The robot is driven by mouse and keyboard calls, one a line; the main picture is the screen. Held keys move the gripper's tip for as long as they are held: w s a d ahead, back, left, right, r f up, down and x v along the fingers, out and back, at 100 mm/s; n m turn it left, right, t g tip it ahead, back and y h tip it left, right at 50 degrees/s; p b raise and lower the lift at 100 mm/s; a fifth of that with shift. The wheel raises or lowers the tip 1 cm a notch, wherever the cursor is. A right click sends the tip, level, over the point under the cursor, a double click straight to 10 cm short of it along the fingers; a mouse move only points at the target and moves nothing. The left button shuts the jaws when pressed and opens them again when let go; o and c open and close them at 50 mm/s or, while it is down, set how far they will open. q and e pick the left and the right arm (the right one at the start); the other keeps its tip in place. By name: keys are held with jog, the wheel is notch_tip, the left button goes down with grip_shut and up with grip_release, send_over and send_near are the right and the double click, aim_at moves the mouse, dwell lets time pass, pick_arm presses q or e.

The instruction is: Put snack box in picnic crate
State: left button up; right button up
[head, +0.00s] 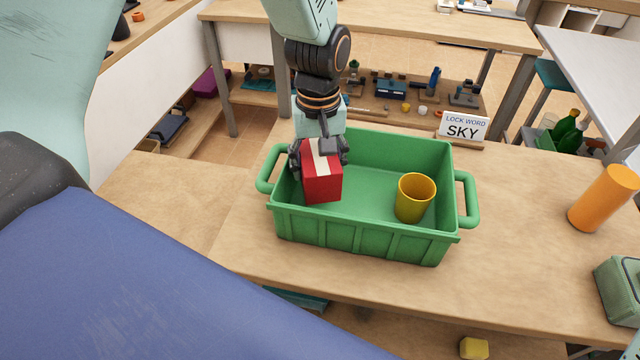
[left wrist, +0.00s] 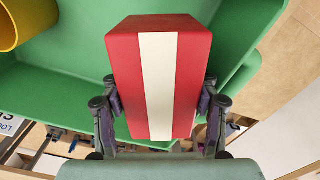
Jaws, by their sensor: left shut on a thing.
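The snack box (head: 322,180) is a red block with a cream stripe. It is in the left part of the green picnic crate (head: 350,235), within its walls in the head view. I cannot tell whether it touches the crate floor. My left gripper (head: 318,158) comes down from above and is shut on the snack box. In the left wrist view the snack box (left wrist: 160,80) sits between the two fingers (left wrist: 160,112), with the green crate (left wrist: 60,85) behind it. My right gripper is not in view.
A yellow cup (head: 415,198) stands in the right part of the crate. An orange cylinder (head: 603,198) and a grey-green box (head: 620,290) are at the right of the table (head: 520,260). A "LOCK WORD SKY" sign (head: 463,128) stands behind the crate.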

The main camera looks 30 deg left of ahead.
pick_arm(q)
jog(key=shift+w+a+f, duration=0.1)
jog(key=shift+w+f, duration=0.1)
jog(key=shift+f, duration=0.55)
notch_tip(320, 180, down, 3)
jog(key=shift+s+r+b, duration=0.1)
jog(key=shift+s+b, duration=0.05)
jog(key=shift+b, duration=0.4)
jog(key=shift+f, duration=0.35)
jog(key=shift+f, duration=0.15)
jog(key=o, duration=1)
notch_tip(320, 180, up, 12)
jog(key=p, duration=0.3)
jog(key=shift+r, duration=0.2)
